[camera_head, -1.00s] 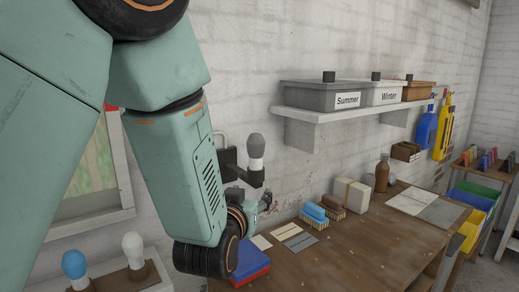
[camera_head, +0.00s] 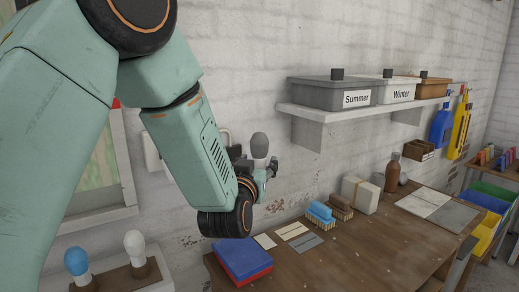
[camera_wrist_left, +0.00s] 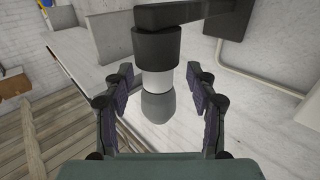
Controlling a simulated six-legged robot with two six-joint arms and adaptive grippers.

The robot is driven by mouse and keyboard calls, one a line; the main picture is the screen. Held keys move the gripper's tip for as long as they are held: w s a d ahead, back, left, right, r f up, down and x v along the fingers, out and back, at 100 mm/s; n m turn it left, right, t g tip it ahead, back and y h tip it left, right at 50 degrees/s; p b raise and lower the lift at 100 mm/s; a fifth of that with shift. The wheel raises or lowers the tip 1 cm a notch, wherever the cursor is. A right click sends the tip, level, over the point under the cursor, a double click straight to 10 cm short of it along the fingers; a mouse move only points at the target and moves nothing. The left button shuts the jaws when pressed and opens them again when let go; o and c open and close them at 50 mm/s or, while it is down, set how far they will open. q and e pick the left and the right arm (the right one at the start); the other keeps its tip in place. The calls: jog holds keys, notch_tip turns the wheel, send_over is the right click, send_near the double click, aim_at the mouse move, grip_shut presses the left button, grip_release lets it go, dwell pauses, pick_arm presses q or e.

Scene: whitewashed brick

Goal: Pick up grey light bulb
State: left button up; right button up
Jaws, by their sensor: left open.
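The grey light bulb (camera_head: 259,145) sits upright in a dark holder on the brick wall. Its grey dome and white collar also show in the left wrist view (camera_wrist_left: 158,107), below the dark socket (camera_wrist_left: 156,42). My left gripper (camera_head: 268,170) is right at the bulb in the head view and partly hides the holder. In the wrist view its open fingers (camera_wrist_left: 160,88) stand to either side of the bulb, with a gap on each side. My right gripper is in neither view.
A white bulb (camera_head: 134,243) and a blue bulb (camera_head: 76,261) stand on a wooden holder at lower left. The bench (camera_head: 350,258) carries a blue-red box (camera_head: 243,257), brushes (camera_head: 320,212) and a wrapped block (camera_head: 360,194). A wall shelf (camera_head: 345,113) with bins is to the right.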

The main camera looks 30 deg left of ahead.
pick_arm(q)
jog(key=shift+w+a, duration=0.2)
jog(key=shift+w, duration=0.45)
jog(key=shift+s+d+r, duration=0.15)
jog(key=shift+s+d, duration=0.05)
jog(key=shift+d, duration=0.15)
jog(key=shift+c, duration=0.2)
jog(key=shift+w+a+f, duration=0.2)
jog(key=shift+a, duration=0.1)
jog(key=c, duration=0.6)
jog(key=shift+s+d+r, duration=0.1)
jog(key=shift+s+d, duration=0.05)
jog(key=shift+d, duration=0.05)
jog(key=c, duration=0.5)
jog(key=shift+a, duration=0.1)
grip_shut()
